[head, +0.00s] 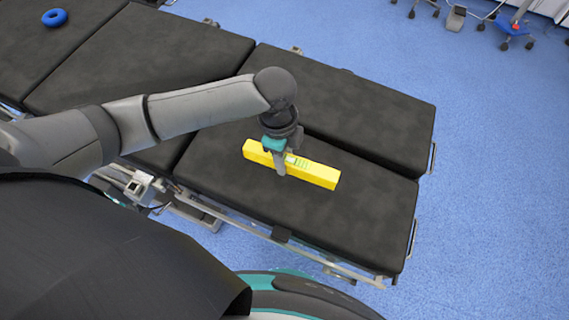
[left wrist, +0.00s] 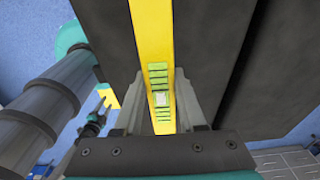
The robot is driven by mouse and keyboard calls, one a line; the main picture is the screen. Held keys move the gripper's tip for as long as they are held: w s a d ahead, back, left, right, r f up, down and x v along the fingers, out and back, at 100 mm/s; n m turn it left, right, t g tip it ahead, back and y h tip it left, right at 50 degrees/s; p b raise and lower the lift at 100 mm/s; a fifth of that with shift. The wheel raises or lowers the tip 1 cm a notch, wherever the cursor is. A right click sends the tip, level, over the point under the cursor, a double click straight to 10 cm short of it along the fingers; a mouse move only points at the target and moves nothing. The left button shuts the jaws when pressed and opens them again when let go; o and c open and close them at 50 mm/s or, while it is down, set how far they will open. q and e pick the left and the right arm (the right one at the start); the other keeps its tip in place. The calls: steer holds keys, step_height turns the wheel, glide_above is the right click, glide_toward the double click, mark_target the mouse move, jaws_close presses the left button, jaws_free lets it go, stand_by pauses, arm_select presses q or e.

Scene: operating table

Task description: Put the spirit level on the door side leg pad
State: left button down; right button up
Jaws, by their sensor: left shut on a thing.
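The spirit level (head: 318,174) is a long yellow bar with a greenish panel in its middle. My left gripper (head: 281,168) is shut around its middle from above. In the left wrist view the level (left wrist: 152,35) runs lengthwise between the two fingers of the gripper (left wrist: 161,110). The level is over the near leg pad (head: 350,225), a black pad beside the far leg pad (head: 375,120). I cannot tell if it touches the pad. No door shows to tell which pad is on the door side. My right gripper is not in view.
A blue ring (head: 54,17) lies on the black table pad at the upper left. Metal side rails (head: 412,238) run along the table edges. Wheeled stands (head: 515,28) are at the upper right. Blue floor is open right of the table.

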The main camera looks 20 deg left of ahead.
arm_select(q)
step_height(320, 180, down, 3)
steer(key=shift+r+b, duration=0.15)
steer(key=shift+b, duration=0.2)
steer(key=shift+f, duration=0.3)
steer(key=shift+f, duration=0.15)
steer(key=shift+c, duration=2.4)
jaws_free()
steer(key=shift+r, duration=0.4)
steer(key=r+p, duration=0.1)
steer(key=r, duration=0.3)
steer(key=r+p, duration=0.1)
steer(key=r, duration=0.3)
steer(key=a+r+p, duration=0.1)
steer(key=r+p, duration=0.1)
steer(key=r, duration=0.2)
steer(key=shift+r, duration=0.1)
